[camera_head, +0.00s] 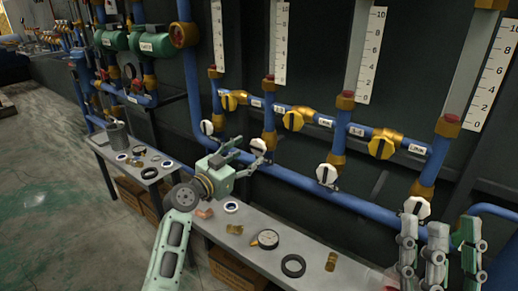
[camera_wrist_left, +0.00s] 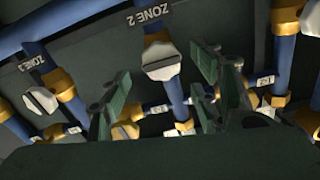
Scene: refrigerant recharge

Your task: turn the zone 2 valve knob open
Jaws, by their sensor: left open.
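In the left wrist view, a white valve knob (camera_wrist_left: 161,62) on a brass fitting sits on a blue pipe, below a plate reading ZONE 2 (camera_wrist_left: 147,12). My left gripper (camera_wrist_left: 158,85) is open, with its fingers to either side of this knob. I see no finger clearly touching it. In the head view, my left gripper (camera_head: 244,153) reaches toward the lower blue pipe, close to a white knob (camera_head: 258,146). Labels near the lower knobs are not readable there. My right gripper (camera_head: 440,240) points up at the lower right, fingers apart and nothing visible between them.
More white knobs (camera_head: 326,174) sit along the lower blue pipe (camera_head: 290,180). Yellow valves (camera_head: 299,118) line the upper pipe. Another white knob (camera_wrist_left: 40,101) shows left in the wrist view.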

